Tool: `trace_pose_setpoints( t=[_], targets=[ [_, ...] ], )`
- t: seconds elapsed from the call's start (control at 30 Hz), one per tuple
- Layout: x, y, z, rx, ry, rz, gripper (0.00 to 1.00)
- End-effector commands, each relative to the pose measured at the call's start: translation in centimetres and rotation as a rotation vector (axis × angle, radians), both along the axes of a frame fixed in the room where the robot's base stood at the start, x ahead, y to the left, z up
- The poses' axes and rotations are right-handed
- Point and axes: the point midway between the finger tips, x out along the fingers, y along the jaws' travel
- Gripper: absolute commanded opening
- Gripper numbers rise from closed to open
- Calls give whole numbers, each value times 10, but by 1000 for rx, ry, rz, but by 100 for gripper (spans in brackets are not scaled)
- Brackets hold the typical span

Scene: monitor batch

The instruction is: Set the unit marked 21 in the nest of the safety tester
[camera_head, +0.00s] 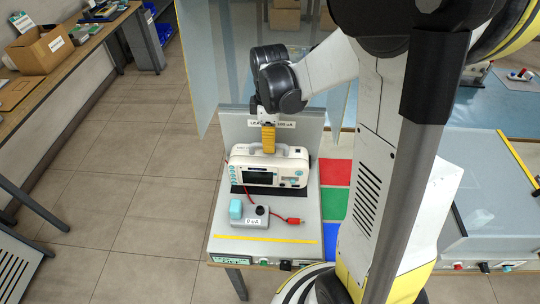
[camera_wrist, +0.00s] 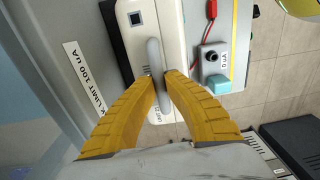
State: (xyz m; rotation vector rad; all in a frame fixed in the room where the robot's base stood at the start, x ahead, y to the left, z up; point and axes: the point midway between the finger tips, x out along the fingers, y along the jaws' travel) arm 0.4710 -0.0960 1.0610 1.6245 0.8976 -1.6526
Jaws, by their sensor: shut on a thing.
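A white monitor unit (camera_head: 268,170) with a dark screen and a top handle is upright over the dark nest (camera_head: 247,190) of the grey safety tester (camera_head: 313,200). I cannot tell whether its base rests fully in the nest. My gripper (camera_head: 268,147) comes down from above, its yellow fingers shut on the unit's handle. The wrist view shows the fingers (camera_wrist: 163,80) on both sides of the pale handle (camera_wrist: 153,55). Small print on the unit is partly covered by a finger, and I cannot read its number for sure.
A small grey meter box (camera_head: 256,218) reading 0 uA, a cyan block (camera_head: 235,209) and a red clip (camera_head: 293,221) lie in front of the unit. An upright back panel (camera_head: 310,125) stands behind. Red, green and blue pads (camera_head: 335,172) lie to the right.

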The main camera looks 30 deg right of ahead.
Motion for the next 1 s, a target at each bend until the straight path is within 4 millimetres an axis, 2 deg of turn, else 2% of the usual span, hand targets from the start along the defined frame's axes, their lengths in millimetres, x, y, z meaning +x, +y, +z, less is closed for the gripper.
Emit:
trace_pose_setpoints(
  t=[0.3,0.63,0.7,0.73,1.0],
  targets=[
    [0,0,-36,0,0,0,0],
    [0,0,-38,0,0,0,0],
    [0,0,-38,0,0,0,27],
    [0,0,-38,0,0,0,29],
    [0,0,-38,0,0,0,29]
  ],
)
